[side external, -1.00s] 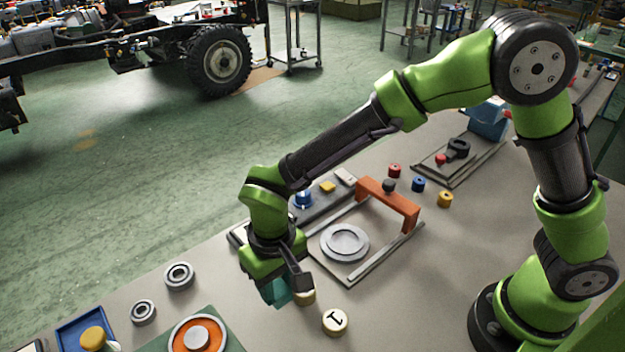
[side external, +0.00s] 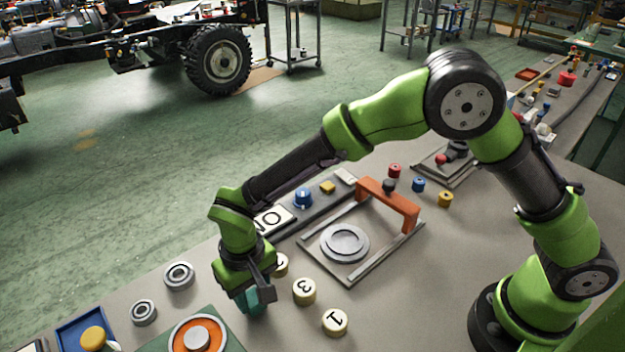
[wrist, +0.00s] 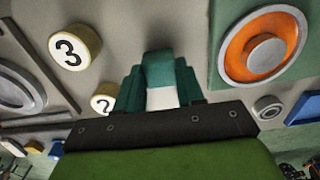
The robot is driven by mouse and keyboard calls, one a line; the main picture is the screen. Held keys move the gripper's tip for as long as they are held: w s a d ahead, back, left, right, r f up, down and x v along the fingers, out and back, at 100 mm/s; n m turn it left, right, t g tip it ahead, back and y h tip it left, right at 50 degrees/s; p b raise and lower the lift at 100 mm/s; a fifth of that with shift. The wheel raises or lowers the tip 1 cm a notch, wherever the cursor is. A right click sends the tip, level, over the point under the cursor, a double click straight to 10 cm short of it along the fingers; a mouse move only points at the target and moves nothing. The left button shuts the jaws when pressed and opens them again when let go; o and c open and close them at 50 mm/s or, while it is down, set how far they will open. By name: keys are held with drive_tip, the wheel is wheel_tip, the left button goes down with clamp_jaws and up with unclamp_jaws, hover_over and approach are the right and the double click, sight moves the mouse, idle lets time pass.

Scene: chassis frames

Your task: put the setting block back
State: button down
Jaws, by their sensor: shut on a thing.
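My gripper (side external: 257,296) is shut on a teal block (side external: 253,304), low over the bench, left of the numbered round pieces. In the wrist view the teal block (wrist: 160,68) shows ahead of my gripper, with a pale face below its top. Whether the block touches the bench is unclear. The pieces marked 3 (side external: 304,291) and 1 (side external: 335,322) stand in a slanting row with the piece marked 2 (side external: 281,265), which my gripper partly hides. Pieces 3 (wrist: 75,47) and 2 (wrist: 104,102) also show left of the block in the wrist view.
A green plate with an orange ring (side external: 198,337) lies left of my gripper. Two metal rings (side external: 179,276) and a blue tray (side external: 85,331) lie farther left. A framed plate with an orange bridge (side external: 388,203) stands behind. Bare bench lies right of piece 1.

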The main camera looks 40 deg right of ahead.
sight(253, 297)
drive_tip(key=c, duration=0.7)
unclamp_jaws()
drive_tip(key=shift+f, duration=0.15)
wheel_tip(253, 297, up, 12)
drive_tip(key=d+r+m+t+y, duration=0.1)
drive_tip(key=d+r, duration=0.6)
drive_tip(key=d, duration=0.1)
drive_tip(key=s+d+r+m+t, duration=0.1)
drive_tip(key=s+d+r+t, duration=0.1)
drive_tip(key=s+d, duration=0.4)
drive_tip(key=s+d+r+m+t+y, duration=0.1)
drive_tip(key=s+d+t, duration=0.3)
drive_tip(key=d, duration=0.9)
drive_tip(key=shift+s+d+r+m, duration=0.15)
drive_tip(key=shift+s+r+m, duration=0.35)
drive_tip(key=shift+s, duration=0.75)
